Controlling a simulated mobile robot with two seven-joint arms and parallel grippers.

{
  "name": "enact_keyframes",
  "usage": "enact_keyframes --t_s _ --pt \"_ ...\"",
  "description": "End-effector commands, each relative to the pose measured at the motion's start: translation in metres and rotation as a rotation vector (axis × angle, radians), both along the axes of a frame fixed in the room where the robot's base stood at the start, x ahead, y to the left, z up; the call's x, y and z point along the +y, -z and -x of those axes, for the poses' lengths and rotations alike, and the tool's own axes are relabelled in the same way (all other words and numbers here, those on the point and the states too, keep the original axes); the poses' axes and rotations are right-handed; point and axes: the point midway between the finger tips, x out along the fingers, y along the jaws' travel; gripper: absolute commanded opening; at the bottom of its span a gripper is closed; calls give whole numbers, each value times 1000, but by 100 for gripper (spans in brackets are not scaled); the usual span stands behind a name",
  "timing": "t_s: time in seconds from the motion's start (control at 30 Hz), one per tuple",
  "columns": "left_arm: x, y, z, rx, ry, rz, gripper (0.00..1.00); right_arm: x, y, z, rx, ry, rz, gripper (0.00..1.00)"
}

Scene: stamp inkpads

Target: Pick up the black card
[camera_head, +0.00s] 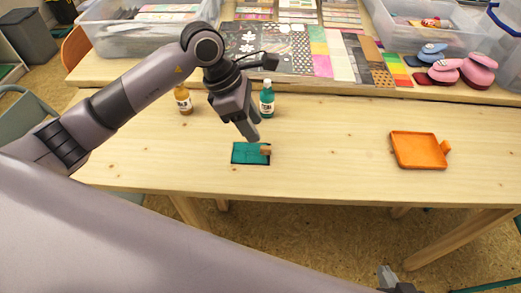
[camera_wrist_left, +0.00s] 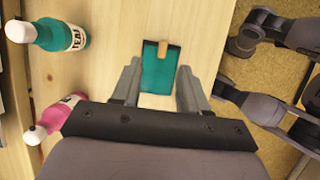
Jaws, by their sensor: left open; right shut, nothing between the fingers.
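I cannot clearly make out a separate black card on the table. A flat teal rectangle (camera_head: 250,153) with dark edges and a small orange-brown tab lies near the front of the table. It also shows in the left wrist view (camera_wrist_left: 158,72). My left gripper (camera_head: 252,137) is open and empty, pointing down just above and behind it. In the left wrist view the two fingers (camera_wrist_left: 159,84) stand on either side of its near end, not closed on it. My right gripper (camera_head: 388,277) is shut and empty at the bottom edge, away from the table.
A teal bottle (camera_head: 267,100) and an amber bottle (camera_head: 184,100) stand behind the teal rectangle. A pink bottle (camera_wrist_left: 62,110) shows in the left wrist view. An open orange inkpad case (camera_head: 418,151) lies to the right. Patterned sheets (camera_head: 300,50) and clear bins (camera_head: 140,35) fill the back.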

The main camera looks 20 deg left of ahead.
Motion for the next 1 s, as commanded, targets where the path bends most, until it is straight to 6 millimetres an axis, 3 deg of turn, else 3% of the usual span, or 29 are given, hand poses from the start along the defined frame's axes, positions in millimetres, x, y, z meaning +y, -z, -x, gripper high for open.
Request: enact_keyframes --t_s 0.5,0.77,0.8,0.93,1.0 --pt "-21 62 -2 2 1 3 44 3 3 4 11 6 -10 0" --pt "-22 65 -3 1 1 2 44 3 5 6 17 6 -9 0" --pt "-22 65 -3 1 1 2 40 3 5 6 17 6 -9 0" --pt "-22 65 -3 1 1 2 0 3 5 5 16 7 -9 0" --pt "-22 65 -3 1 1 2 0 2 5 5 16 6 -8 0"
